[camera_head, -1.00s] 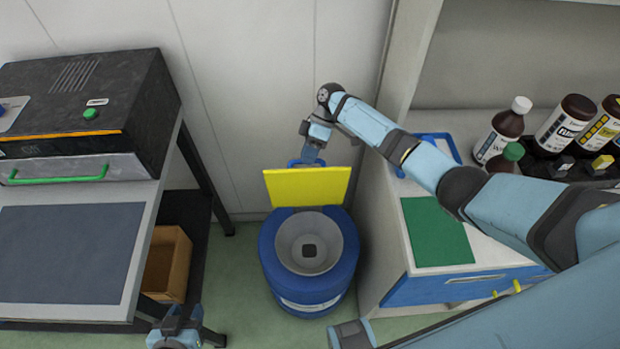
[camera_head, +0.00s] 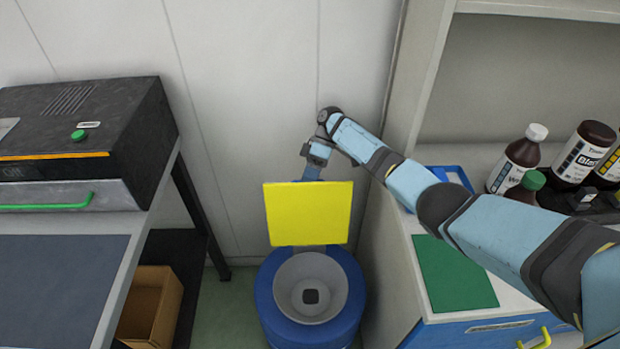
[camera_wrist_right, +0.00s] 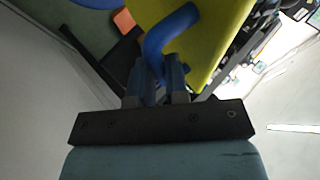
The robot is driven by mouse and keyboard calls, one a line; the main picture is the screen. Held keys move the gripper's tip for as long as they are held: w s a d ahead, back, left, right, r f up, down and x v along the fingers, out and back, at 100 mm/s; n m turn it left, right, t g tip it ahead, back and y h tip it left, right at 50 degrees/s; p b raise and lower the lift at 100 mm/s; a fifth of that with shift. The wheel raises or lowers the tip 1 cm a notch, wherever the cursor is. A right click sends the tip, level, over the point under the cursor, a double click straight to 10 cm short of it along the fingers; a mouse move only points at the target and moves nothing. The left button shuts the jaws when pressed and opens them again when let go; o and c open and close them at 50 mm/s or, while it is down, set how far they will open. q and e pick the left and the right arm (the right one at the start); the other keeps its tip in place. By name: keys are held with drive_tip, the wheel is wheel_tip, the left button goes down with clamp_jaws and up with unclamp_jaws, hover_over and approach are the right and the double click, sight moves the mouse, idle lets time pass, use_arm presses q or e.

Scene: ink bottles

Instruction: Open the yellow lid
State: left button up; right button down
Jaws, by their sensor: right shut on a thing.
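The yellow lid (camera_head: 308,213) stands raised, close to upright, at the back of a round blue drum (camera_head: 262,295). The drum's grey funnel (camera_head: 340,275) is uncovered, with a dark square hole in the middle. My right gripper (camera_head: 312,172) is behind the lid's top edge, its fingertips hidden by the lid in the head view. In the right wrist view my right gripper (camera_wrist_right: 158,85) is shut on a curved blue handle (camera_wrist_right: 168,35) that joins the yellow lid (camera_wrist_right: 215,25). My left gripper is not in view now.
A black machine with a green handle (camera_head: 50,206) stands on a bench at left. A cardboard box (camera_head: 152,305) sits beneath it. At right, a counter holds a green mat (camera_head: 455,272) and brown bottles (camera_head: 515,165). The wall is close behind the lid.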

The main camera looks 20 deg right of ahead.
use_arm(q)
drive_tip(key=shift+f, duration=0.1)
use_arm(e)
drive_tip(key=shift+s+d+f, duration=0.15)
drive_tip(key=shift+f, duration=0.3)
drive_tip(key=c, duration=1.4)
unclamp_jaws()
drive_tip(key=shift+o, duration=1.4)
drive_tip(key=shift+w+f, duration=0.2)
drive_tip(key=shift+w, duration=0.05)
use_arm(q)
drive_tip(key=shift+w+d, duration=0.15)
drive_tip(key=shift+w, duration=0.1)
use_arm(e)
drive_tip(key=shift+w+r, duration=0.1)
drive_tip(key=shift+r, duration=0.35)
use_arm(q)
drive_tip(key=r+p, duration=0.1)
drive_tip(key=p, duration=0.1)
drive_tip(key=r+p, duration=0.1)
drive_tip(key=p, duration=0.1)
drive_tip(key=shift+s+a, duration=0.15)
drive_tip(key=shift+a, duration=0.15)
use_arm(e)
wheel_tip(320, 180, up, 20)
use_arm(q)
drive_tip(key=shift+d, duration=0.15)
use_arm(e)
drive_tip(key=shift+f, duration=0.15)
